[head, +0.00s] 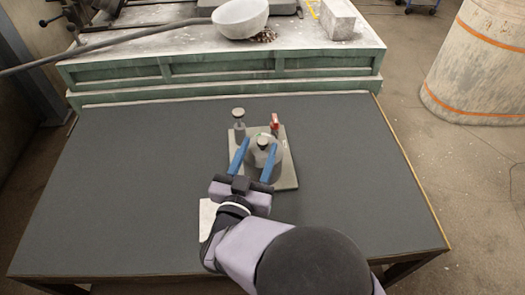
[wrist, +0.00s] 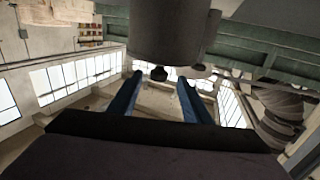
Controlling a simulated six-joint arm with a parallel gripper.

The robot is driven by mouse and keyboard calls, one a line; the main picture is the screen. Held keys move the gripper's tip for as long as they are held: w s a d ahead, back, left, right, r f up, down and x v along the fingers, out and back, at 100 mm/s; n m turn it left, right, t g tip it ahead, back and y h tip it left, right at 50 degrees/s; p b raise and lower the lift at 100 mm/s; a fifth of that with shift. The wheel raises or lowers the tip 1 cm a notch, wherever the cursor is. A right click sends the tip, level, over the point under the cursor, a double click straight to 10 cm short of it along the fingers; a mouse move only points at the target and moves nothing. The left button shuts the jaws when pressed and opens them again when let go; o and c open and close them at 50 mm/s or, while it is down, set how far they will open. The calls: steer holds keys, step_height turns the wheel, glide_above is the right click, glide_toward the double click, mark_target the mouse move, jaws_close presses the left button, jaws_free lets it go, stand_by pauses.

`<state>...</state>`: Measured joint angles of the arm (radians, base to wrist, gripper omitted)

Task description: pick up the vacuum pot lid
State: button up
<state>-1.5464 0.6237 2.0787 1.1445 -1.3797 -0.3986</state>
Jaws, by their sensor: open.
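The vacuum pot (head: 275,158) is a grey cylinder on a pale square board in the head view. Its lid (head: 256,151) is on top, with a black knob (head: 263,141). My gripper (head: 259,144) is open, with its blue fingers pointing at the knob. In the head view the knob shows between the fingertips. In the wrist view the pot (wrist: 165,28) hangs from the top edge, upside down, with the knob (wrist: 159,74) below it, between the tips of my gripper (wrist: 160,78). I cannot tell whether either finger touches the knob.
The board (head: 288,178) also bears a grey post with a round top (head: 239,121) at back left and a red part (head: 274,121) at back right. A white piece (head: 207,213) lies left of my wrist. The dark table (head: 120,185) is clear on both sides.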

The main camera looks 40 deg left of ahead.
mark_target(262, 142)
steer(key=shift+p+x, duration=0.45)
steer(key=shift+x, duration=0.4)
steer(key=shift+w+a, duration=0.15)
steer(key=shift+w, duration=0.1)
steer(key=shift+w+r+p, duration=0.2)
steer(key=shift+w+p, duration=0.2)
steer(key=shift+p+x, duration=1.15)
steer(key=shift+x, duration=1.05)
steer(key=shift+f, duration=0.15)
jaws_close()
